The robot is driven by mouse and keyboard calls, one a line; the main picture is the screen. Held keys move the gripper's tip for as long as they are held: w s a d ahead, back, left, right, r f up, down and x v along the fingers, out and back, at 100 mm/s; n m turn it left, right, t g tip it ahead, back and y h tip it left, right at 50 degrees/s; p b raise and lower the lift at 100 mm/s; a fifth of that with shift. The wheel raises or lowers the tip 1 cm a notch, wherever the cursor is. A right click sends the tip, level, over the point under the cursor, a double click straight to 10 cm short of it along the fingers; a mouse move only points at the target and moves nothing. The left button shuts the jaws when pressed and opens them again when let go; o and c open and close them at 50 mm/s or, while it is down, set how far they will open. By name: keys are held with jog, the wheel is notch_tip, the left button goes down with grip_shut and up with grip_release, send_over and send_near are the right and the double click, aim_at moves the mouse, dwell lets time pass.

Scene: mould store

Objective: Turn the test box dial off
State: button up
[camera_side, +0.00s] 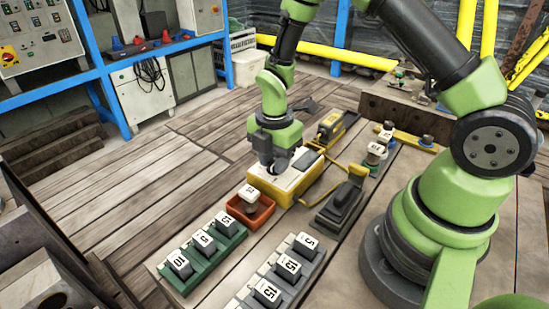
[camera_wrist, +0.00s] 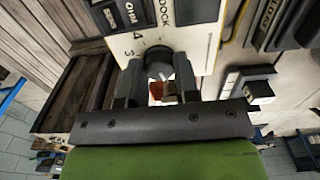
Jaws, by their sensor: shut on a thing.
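The test box (camera_side: 296,188) is a yellow case with a cream top, standing on the wooden bench in the side view. Its cream top face also shows in the wrist view (camera_wrist: 134,46), with printed numbers 3 and 4 beside the dial. The dial (camera_wrist: 159,58) is a dark round knob sitting between my fingers. My gripper (camera_side: 280,168) points down onto the box top, and in the wrist view my gripper (camera_wrist: 158,82) has a finger on each side of the dial, shut on it. In the side view my fingers hide the dial. Its pointer mark cannot be made out.
A red-orange tray (camera_side: 264,216) holding a numbered block stands just in front of the box. A green rack (camera_side: 226,248) and a grey rack (camera_side: 292,285) hold more numbered blocks. A black lever device (camera_side: 343,202) and a yellow tool (camera_side: 331,125) stand close by.

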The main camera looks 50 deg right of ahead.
dwell(0.3)
jog(key=o, duration=0.9)
jog(key=shift+o, duration=0.2)
jog(key=shift+r, duration=0.1)
notch_tip(320, 180, up, 10)
jog(key=s+a+r+m+t+y, duration=0.1)
jog(key=s+r+m+t, duration=0.2)
jog(key=s+r+m, duration=0.4)
jog(key=s+a+r+m+t+y, duration=0.1)
jog(key=s+r+m+t, duration=0.3)
jog(key=s+r+m, duration=0.4)
jog(key=a+m, duration=0.1)
jog(key=m, duration=0.6)
jog(key=shift+s+a+r, duration=0.2)
jog(key=shift+s+a, duration=0.1)
jog(key=shift+s, duration=0.1)
